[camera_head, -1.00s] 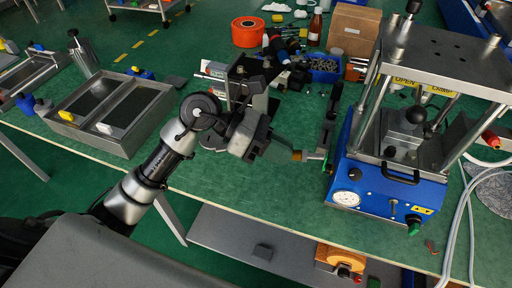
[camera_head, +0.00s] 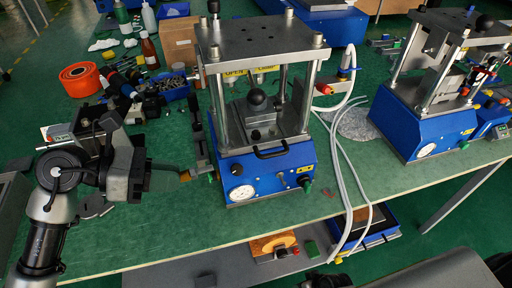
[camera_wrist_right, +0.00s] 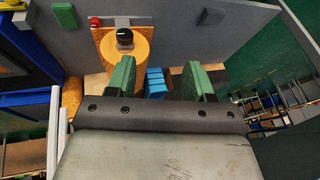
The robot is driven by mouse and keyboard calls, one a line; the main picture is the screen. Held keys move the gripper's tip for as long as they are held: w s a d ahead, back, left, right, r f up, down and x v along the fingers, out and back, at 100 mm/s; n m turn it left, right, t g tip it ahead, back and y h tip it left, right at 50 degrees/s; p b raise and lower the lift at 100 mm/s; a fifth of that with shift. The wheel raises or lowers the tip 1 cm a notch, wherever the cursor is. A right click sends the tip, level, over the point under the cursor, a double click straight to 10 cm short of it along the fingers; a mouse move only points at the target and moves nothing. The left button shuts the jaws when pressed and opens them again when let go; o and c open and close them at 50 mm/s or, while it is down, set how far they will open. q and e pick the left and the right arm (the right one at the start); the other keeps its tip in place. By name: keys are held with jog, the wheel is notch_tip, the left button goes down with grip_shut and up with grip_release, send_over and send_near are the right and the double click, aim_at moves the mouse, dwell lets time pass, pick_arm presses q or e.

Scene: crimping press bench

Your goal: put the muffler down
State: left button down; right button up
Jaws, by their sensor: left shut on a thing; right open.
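The muffler (camera_head: 185,177) shows as a small brass-coloured piece at the tip of my left gripper (camera_head: 179,178), which is shut on it. Much of it is hidden by the fingers. It is just left of the blue crimping press (camera_head: 265,172), close to the dark upright bracket (camera_head: 200,145) at its side. I cannot tell whether it touches the bracket or the green bench (camera_head: 165,222). My right gripper (camera_wrist_right: 160,80) is open and empty in the right wrist view, its two green fingers well apart.
A second press (camera_head: 425,125) stands to the right, with white hoses (camera_head: 345,190) between. An orange spool (camera_head: 80,78), bottles and a blue bin (camera_head: 172,88) are behind. Bare bench lies in front of the left gripper.

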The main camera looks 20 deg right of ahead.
jog(key=w+a+r+n+y, duration=0.1)
jog(key=w+a+r+y, duration=0.15)
jog(key=r, duration=0.45)
jog(key=w+a+r+n+y, duration=0.1)
jog(key=w+a+r+y, duration=0.1)
jog(key=w+a+r, duration=0.3)
jog(key=n+g+y, duration=0.4)
jog(key=n+y, duration=0.4)
jog(key=n, duration=0.7)
send_near(196, 172)
jog(key=a, duration=0.3)
jog(key=a+f, duration=0.1)
jog(key=a, duration=0.2)
jog(key=a+f, duration=0.1)
jog(key=a, duration=0.3)
jog(key=shift+w+f, duration=0.15)
jog(key=c, duration=0.6)
jog(key=o, duration=0.6)
